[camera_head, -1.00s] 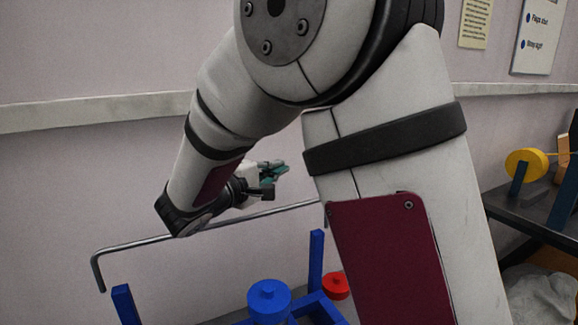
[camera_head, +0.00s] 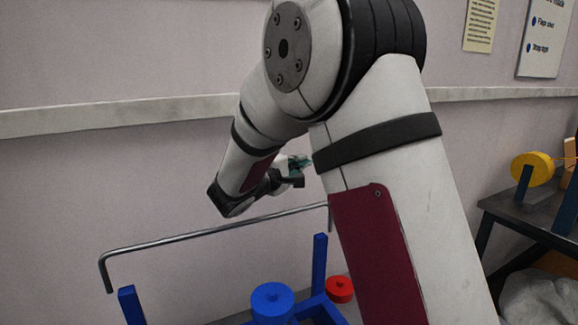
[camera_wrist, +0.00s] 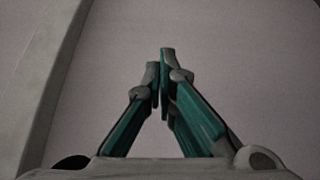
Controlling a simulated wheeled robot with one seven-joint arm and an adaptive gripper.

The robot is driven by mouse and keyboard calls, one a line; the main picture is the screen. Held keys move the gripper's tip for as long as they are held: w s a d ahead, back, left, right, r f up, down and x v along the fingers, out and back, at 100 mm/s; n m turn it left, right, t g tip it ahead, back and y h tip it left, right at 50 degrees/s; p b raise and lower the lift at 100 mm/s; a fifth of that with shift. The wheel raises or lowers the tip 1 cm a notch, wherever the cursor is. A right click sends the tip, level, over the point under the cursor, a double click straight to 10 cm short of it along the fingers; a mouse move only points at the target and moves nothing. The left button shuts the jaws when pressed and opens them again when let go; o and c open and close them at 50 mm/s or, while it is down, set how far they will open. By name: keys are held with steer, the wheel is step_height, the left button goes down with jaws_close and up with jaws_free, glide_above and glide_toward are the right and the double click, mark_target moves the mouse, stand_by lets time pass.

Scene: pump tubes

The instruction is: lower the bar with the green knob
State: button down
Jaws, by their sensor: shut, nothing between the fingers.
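A grey metal bar (camera_head: 215,230) with down-bent ends runs across the head view, above a blue frame (camera_head: 318,262). No green knob shows in either view; a blue knob (camera_head: 271,302) and a red knob (camera_head: 340,289) show low in the head view. My gripper (camera_head: 304,163) shows small and partly hidden behind my arm. It appears above the bar in the picture, apart from it.
A dark table (camera_head: 520,215) at the right holds a yellow wheel (camera_head: 532,169) and blue posts. A pale rail (camera_head: 120,117) runs along the wall behind. My arm hides the middle of the head view and what lies behind it.

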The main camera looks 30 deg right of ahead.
steer(key=s, duration=0.1)
steer(key=s+d, duration=0.1)
steer(key=s+p, duration=0.1)
steer(key=shift+s+d+r, duration=0.1)
steer(key=shift+s+d, duration=0.15)
stand_by(0.4)
